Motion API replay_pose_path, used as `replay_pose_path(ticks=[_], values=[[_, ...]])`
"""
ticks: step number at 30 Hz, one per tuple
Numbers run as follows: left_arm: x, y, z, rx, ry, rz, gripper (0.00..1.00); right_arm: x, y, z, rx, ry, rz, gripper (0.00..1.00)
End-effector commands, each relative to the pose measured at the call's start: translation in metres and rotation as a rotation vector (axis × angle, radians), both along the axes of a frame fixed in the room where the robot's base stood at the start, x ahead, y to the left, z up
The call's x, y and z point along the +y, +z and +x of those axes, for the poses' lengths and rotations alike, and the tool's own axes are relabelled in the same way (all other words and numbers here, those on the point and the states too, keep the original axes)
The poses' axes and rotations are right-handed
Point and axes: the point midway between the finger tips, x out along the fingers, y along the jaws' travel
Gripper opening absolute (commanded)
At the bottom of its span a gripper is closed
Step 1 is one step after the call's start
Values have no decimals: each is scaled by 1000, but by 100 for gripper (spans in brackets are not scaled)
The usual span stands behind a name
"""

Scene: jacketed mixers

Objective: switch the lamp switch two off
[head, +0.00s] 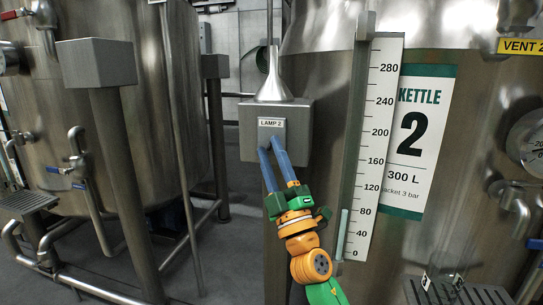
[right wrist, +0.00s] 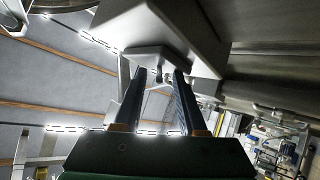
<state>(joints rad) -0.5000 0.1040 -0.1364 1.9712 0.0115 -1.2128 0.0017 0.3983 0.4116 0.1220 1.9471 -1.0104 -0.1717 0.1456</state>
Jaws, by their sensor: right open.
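The grey lamp switch box (head: 298,120) carries a "LAMP 2" label (head: 271,123) and sits below a lamp stem beside kettle 2. In the right wrist view the box (right wrist: 185,30) fills the top. My right gripper (head: 271,142) reaches up to the box front just under the label, its blue fingers parted. In the right wrist view my right gripper (right wrist: 157,78) is open, with a small dark piece, perhaps the switch lever, showing between or beyond the fingertips. The fingers largely hide the switch in the head view, so its position cannot be told. My left gripper is not in view.
Kettle 2 (head: 460,95) with a level scale (head: 378,150) stands close on the right of my arm. Another steel vessel (head: 165,110) and a post-mounted grey box (head: 95,62) stand on the left. Open floor (head: 225,250) lies between them.

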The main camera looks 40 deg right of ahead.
Motion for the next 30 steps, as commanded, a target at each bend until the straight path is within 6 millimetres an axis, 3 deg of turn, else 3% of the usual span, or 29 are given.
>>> replay_pose_path(ticks=[4, 9, 15, 27, 29, 30], values=[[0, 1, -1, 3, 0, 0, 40, 2, -10, -7, 2, 1, 2, 40], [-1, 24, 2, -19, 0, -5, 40, 6, -38, -34, 2, 1, 3, 40], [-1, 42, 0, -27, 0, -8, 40, 9, -50, -50, 0, 0, 1, 40], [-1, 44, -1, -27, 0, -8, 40, 9, -50, -50, 2, 1, 3, 40], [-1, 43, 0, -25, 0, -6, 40, 6, -59, -46, 31, 6, 38, 40], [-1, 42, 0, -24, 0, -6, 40, 3, -75, -40, 77, 14, 97, 40]])
